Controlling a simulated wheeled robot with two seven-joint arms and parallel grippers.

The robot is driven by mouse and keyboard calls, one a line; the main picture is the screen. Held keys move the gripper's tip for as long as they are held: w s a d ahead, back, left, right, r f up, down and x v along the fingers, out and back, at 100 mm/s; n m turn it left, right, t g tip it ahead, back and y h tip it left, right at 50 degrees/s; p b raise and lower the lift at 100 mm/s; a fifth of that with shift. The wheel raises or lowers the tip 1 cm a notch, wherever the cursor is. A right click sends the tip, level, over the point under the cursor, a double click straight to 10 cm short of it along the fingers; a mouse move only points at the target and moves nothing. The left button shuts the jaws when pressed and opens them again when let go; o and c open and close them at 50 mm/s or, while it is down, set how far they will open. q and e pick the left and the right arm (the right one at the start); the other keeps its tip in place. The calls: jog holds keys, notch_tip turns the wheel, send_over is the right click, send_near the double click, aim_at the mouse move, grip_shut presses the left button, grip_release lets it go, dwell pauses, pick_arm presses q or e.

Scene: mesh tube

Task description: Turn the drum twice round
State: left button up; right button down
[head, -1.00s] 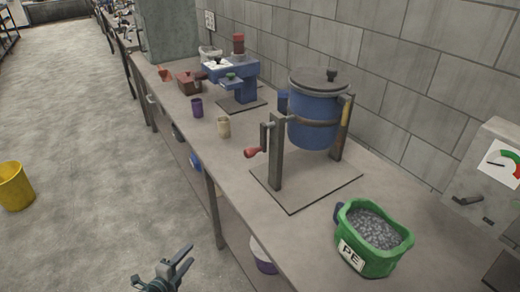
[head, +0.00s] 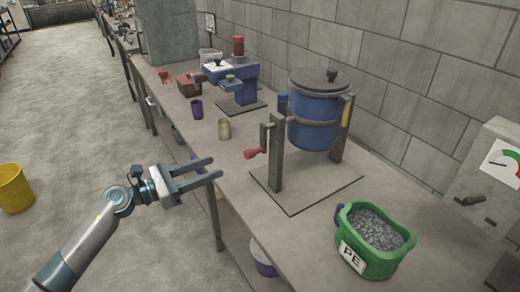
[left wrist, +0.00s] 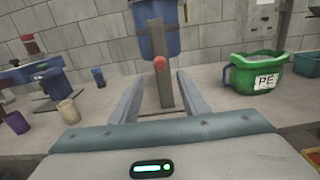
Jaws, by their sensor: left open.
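The blue drum (head: 314,118) with a grey lid hangs upright in a stand on a flat base plate (head: 306,192). A crank with a red handle (head: 251,153) sticks out on the left side of the stand's front post (head: 276,155). My left gripper (head: 215,168) is open and empty, left of the red handle and apart from it, by the bench's front edge. In the left wrist view the red knob (left wrist: 160,63) shows between and beyond the open fingers, in front of the post. The drum's lower part (left wrist: 158,42) shows behind it. My right gripper is not in view.
A green tub of grey pellets marked PE (head: 372,240) stands right of the stand. A beige cup (head: 224,128), a purple cup (head: 197,108) and a blue machine (head: 238,80) stand farther back. A grey box with a dial (head: 490,180) is at the right.

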aim_at(256, 150)
pick_arm(q)
jog(key=shift+d, duration=0.1)
jog(key=p+x, duration=0.5)
jog(key=x, duration=1)
jog(key=shift+w+d+p, duration=0.25)
jog(key=shift+w+p, duration=0.05)
jog(key=shift+p, duration=0.05)
jog(key=shift+x, duration=0.75)
jog(key=shift+f, duration=0.1)
grip_shut()
